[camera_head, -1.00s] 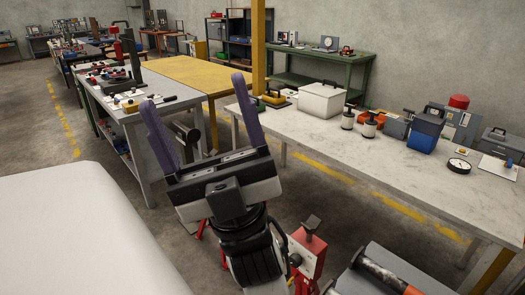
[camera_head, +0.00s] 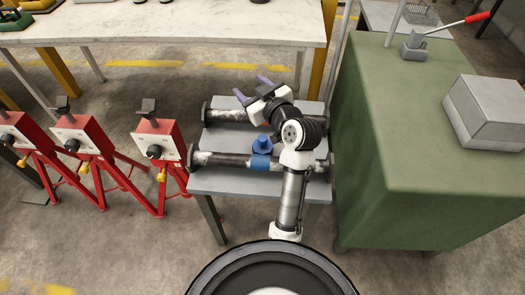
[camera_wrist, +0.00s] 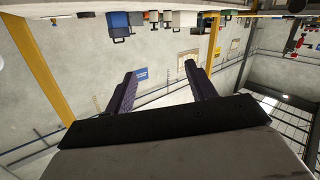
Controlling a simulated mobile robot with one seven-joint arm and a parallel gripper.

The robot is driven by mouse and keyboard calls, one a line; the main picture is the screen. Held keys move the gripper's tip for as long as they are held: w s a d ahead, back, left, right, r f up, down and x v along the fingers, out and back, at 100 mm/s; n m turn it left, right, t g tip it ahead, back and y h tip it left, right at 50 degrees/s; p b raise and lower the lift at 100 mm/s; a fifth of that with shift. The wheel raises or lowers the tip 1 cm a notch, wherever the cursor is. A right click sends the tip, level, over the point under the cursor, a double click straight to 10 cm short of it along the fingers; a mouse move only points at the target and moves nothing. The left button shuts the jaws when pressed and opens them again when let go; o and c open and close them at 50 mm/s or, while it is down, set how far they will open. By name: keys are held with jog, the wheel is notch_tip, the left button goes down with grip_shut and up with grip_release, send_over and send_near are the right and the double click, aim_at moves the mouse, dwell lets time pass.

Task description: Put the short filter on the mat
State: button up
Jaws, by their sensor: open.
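My gripper (camera_head: 252,87) is open and empty, with its purple fingers spread above the back of a low grey table. In the wrist view it (camera_wrist: 160,70) has nothing between its fingers but the distant wall. That view is upside down. Two small light-and-dark objects near its top edge may be the flanged filters, but they are too small to tell which is the short one. No filter shows clearly in the head view now. I cannot make out the mat in either current view.
The low grey table (camera_head: 230,183) carries flanged pipes, one with a blue clamp (camera_head: 262,145). Several red stands (camera_head: 158,145) are to its left. A green cabinet (camera_head: 420,150) with a grey box (camera_head: 487,112) stands right. A white-topped workbench (camera_head: 170,25) is behind.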

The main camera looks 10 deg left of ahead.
jog(key=s+d+f+g+b, duration=0.1)
jog(key=s+d+f, duration=0.1)
jog(key=d+f, duration=0.55)
jog(key=g+b, duration=0.1)
jog(key=g, duration=0.2)
send_near(266, 141)
jog(key=v, duration=0.3)
jog(key=shift+w+d, duration=0.2)
jog(key=shift+d, duration=0.05)
jog(key=shift+s+f, duration=0.2)
jog(key=shift+f, duration=0.1)
jog(key=p+x, duration=0.1)
jog(key=x, duration=0.7)
jog(key=shift+w+a+r, duration=0.1)
jog(key=p+x, duration=0.2)
jog(key=x, duration=0.2)
jog(key=shift+a+r, duration=0.1)
jog(key=shift+a, duration=0.2)
jog(key=shift+w+a+f, duration=0.25)
jog(key=shift+w, duration=0.05)
grip_shut()
